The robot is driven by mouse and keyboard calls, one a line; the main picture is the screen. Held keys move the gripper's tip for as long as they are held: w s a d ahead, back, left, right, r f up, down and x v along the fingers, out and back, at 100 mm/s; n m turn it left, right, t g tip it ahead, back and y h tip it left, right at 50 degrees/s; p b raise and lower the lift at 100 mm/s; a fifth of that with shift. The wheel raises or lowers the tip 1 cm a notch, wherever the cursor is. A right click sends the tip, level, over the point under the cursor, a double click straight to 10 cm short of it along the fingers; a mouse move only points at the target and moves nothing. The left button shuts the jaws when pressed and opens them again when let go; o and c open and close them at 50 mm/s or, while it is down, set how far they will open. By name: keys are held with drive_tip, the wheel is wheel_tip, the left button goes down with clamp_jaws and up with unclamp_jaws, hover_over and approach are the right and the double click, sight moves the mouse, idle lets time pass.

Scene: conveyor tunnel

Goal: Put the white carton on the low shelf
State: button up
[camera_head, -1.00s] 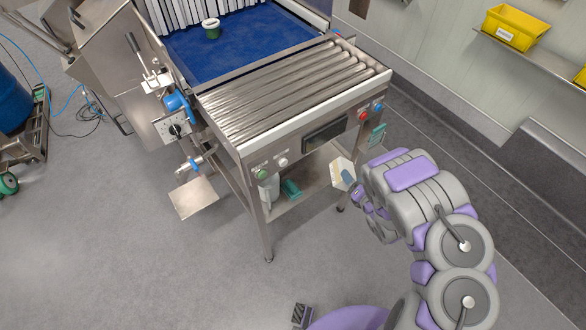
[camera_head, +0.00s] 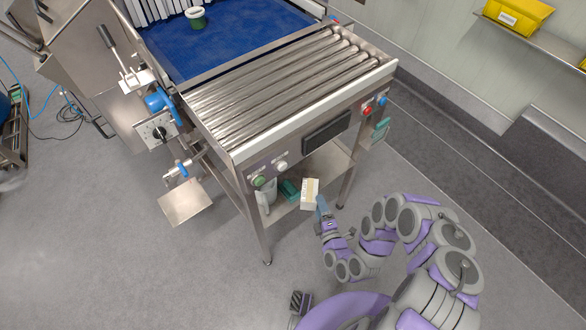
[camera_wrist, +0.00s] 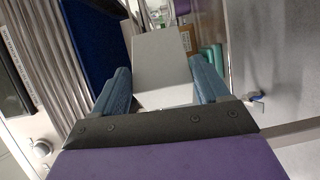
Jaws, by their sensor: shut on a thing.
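The white carton (camera_head: 310,194) is at the front edge of the low shelf (camera_head: 330,161) under the roller table. It also shows in the wrist view (camera_wrist: 161,62), between the two blue fingers. My gripper (camera_head: 321,204) is shut on the carton and reaches in from the front right. In the wrist view, my gripper (camera_wrist: 165,92) has a finger on each side of the carton. I cannot tell whether the carton's underside touches the shelf.
Teal items (camera_head: 289,190) and a pale container (camera_head: 267,193) are on the shelf left of the carton. Table legs (camera_head: 347,185) flank the opening. The roller table (camera_head: 290,85) is above. A metal plate (camera_head: 187,201) juts out left. Open grey floor lies in front.

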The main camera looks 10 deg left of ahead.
drive_tip(key=w+a, duration=0.1)
drive_tip(key=w, duration=0.4)
drive_tip(key=w+f, duration=0.1)
drive_tip(key=w, duration=0.4)
drive_tip(key=w+a+b, duration=0.1)
drive_tip(key=w, duration=0.4)
drive_tip(key=shift+w+a+f, duration=0.1)
drive_tip(key=shift+a+f, duration=0.15)
drive_tip(key=shift+a, duration=0.05)
drive_tip(key=shift+w+f, duration=0.2)
drive_tip(key=shift+w, duration=0.05)
wheel_tip(320, 180, down, 3)
drive_tip(key=shift+f+b, duration=0.15)
drive_tip(key=shift+b, duration=0.75)
drive_tip(key=o, duration=1.4)
